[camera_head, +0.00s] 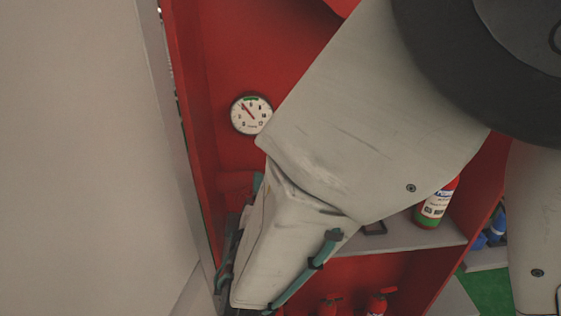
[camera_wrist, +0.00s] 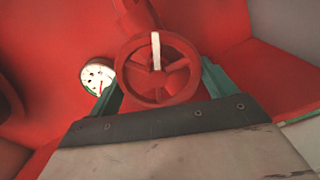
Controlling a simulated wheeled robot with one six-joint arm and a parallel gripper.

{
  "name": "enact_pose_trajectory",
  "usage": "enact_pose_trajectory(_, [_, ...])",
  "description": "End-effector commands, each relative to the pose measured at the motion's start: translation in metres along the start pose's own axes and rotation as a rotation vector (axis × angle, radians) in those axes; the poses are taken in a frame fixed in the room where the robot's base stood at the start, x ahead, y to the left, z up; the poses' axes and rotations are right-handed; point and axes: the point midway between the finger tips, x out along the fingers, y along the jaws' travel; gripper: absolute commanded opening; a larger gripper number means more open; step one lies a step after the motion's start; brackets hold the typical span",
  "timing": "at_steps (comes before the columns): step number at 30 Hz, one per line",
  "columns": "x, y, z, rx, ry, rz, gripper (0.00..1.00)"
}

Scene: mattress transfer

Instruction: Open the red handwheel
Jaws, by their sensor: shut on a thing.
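The red handwheel (camera_wrist: 172,82) faces the camera in the wrist view. It has spokes and a white mark (camera_wrist: 156,52) at the top of its rim. My gripper (camera_wrist: 160,80) has a teal finger on each side of the wheel and is shut on its rim. The exact contact points are partly hidden by the gripper body. In the head view my arm covers the wheel, and I cannot make it out clearly there.
A round white gauge (camera_head: 251,115) hangs on the red cabinet's back wall (camera_head: 235,60); it also shows left of the wheel in the wrist view (camera_wrist: 97,76). A red extinguisher (camera_head: 437,205) stands on a grey shelf (camera_head: 405,238). A pale panel (camera_head: 85,150) fills the left side.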

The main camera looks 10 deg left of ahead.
Motion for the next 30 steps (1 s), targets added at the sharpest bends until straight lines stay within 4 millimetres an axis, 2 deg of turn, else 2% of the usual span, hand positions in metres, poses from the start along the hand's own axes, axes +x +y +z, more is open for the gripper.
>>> enact_pose_trajectory(9, [-0.001, -0.001, 0.001, 0.001, -0.002, -0.003, 0.61])
enact_pose_trajectory(10, [-0.001, -0.001, 0.001, 0.001, -0.002, -0.003, 0.86])
enact_pose_trajectory(12, [-0.001, -0.001, 0.001, 0.0, -0.002, -0.003, 1.0])
enact_pose_trajectory(20, [-0.004, -0.001, 0.0, 0.0, -0.001, -0.002, 1.0])
enact_pose_trajectory(23, [-0.015, -0.001, 0.0, 0.0, 0.001, -0.002, 1.0])
enact_pose_trajectory(30, [-0.057, -0.001, 0.0, -0.001, 0.002, -0.004, 1.0])
